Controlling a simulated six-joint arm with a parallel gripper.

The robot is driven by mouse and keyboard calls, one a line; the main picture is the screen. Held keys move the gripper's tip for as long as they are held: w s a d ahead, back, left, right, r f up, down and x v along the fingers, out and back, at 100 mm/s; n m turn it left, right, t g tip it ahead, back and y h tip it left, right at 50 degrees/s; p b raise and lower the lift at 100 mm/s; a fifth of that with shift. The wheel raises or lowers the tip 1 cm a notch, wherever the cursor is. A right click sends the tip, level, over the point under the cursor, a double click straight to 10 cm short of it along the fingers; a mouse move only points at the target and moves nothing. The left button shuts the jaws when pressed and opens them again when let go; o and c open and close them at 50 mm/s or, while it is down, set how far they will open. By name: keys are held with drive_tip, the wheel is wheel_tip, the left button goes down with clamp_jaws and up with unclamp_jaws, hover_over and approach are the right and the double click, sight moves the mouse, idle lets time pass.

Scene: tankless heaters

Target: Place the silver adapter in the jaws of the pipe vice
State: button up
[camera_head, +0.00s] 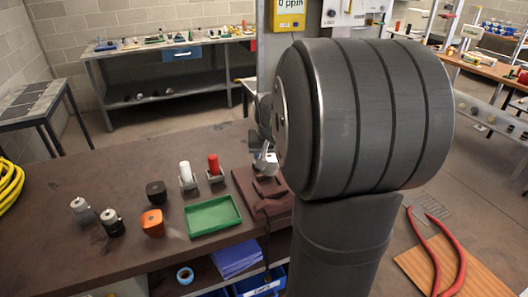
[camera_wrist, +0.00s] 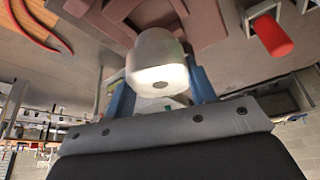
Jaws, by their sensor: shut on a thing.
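The silver adapter (camera_wrist: 158,62) is clamped between the two blue fingers of my gripper (camera_wrist: 162,88) in the wrist view. In the head view the adapter (camera_head: 265,161) is a small pale piece just above the pipe vice (camera_head: 272,208). The vice is a brown-red block on the bench, partly hidden by my arm. In the wrist view the vice (camera_wrist: 208,22) lies beyond the adapter, which covers part of its jaws. I cannot tell whether the adapter touches the jaws. My gripper is mostly hidden behind my arm in the head view.
A red cylinder (camera_head: 213,164) and a white cylinder (camera_head: 185,174) stand in metal holders left of the vice. A green tray (camera_head: 213,232) lies in front of them. A black piece (camera_head: 156,192) and an orange piece (camera_head: 152,222) sit further left.

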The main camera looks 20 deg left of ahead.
sight(269, 173)
drive_tip(key=shift+f, duration=2.65)
drive_tip(key=shift+f, duration=0.55)
drive_tip(key=o, duration=1.4)
drive_tip(key=v, duration=1.7)
drive_tip(key=shift+r, duration=0.15)
drive_tip(key=x, duration=1.7)
